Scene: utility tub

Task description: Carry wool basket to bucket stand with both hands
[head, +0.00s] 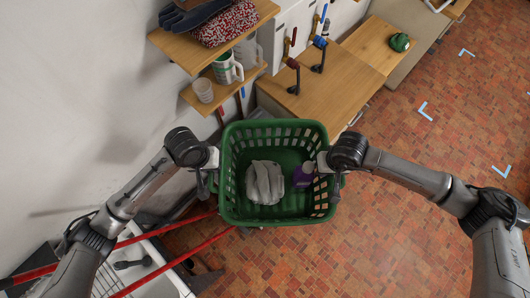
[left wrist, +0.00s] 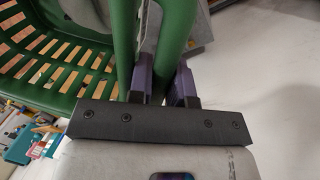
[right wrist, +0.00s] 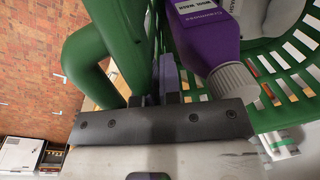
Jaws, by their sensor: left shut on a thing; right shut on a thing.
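The green wool basket (head: 275,212) hangs upright between my two arms in the head view, above the brick floor. A grey-white cloth-like bundle (head: 264,182) and a purple bottle (head: 303,175) lie in it. The bottle's label and grey cap show large in the right wrist view (right wrist: 212,40). My left gripper (head: 213,160) is shut on the basket's left side handle, seen between its fingers in the left wrist view (left wrist: 160,85). My right gripper (head: 325,162) is shut on the right side. I cannot pick out the bucket stand with certainty.
Wooden shelves (head: 182,50) with mugs, gloves and a patterned cloth are on the wall beyond the basket. Wooden counters (head: 320,85) with taps stand behind. Red rails (head: 170,268) and a white sink or tub (head: 150,262) lie lower left. Brick floor (head: 420,150) is open at right.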

